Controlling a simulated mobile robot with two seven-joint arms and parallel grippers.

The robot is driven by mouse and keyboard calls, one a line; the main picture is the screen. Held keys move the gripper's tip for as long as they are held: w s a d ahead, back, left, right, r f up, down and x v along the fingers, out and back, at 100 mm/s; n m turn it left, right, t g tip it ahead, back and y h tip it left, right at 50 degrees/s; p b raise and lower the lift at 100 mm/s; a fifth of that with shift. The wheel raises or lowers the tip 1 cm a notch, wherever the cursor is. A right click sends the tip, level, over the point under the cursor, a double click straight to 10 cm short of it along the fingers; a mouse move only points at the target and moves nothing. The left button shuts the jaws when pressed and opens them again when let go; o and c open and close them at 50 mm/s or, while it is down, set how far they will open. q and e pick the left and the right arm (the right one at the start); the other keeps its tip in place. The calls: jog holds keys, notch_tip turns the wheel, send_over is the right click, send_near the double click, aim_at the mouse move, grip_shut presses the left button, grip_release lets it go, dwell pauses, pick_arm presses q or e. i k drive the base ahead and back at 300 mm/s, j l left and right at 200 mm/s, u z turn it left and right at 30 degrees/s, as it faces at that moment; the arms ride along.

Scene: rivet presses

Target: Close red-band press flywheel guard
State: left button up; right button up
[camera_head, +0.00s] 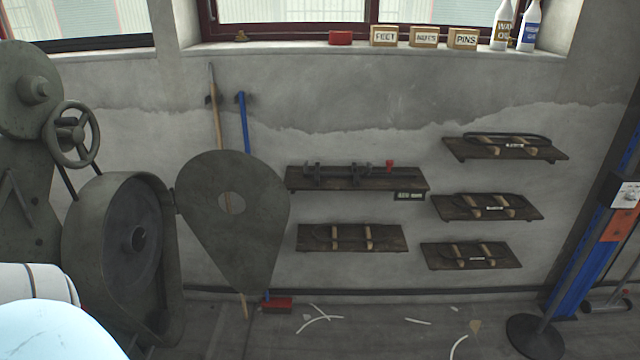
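The press (25,150) stands at the left, with a handwheel (71,134) on its side. Its flywheel housing (95,235) faces right and is open, showing the dark flywheel (142,240) and its hub. The flywheel guard (255,210), a grey teardrop plate with a round hole, stands swung out to the right of the housing, joined near the housing's right edge. I cannot make out a red band on this press. A white and pale blue rounded part at the lower left appears to be my arm and covers the housing's lower left. Neither gripper shows.
Wall shelves (355,180) with belts and tools hang right of the guard. A broom and a blue-handled tool (243,120) lean behind it. A red brush head (276,305) and scraps lie on the floor. A blue post (590,250) and round base (534,338) stand right.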

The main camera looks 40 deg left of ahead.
aim_at(245, 247)
jog(key=i+l+u, duration=0.1)
jog(key=i+u, duration=0.15)
jog(key=i, duration=0.2)
jog(key=i+l+u, duration=0.15)
jog(key=i+u, duration=0.15)
jog(key=i, duration=0.15)
jog(key=i+l+u, duration=0.25)
jog(key=i, duration=0.2)
jog(key=i+l+u, duration=0.3)
jog(key=u, duration=0.2)
jog(key=i+l+u, duration=0.65)
jog(key=l, duration=0.2)
jog(key=l+u, duration=0.2)
jog(key=l, duration=0.25)
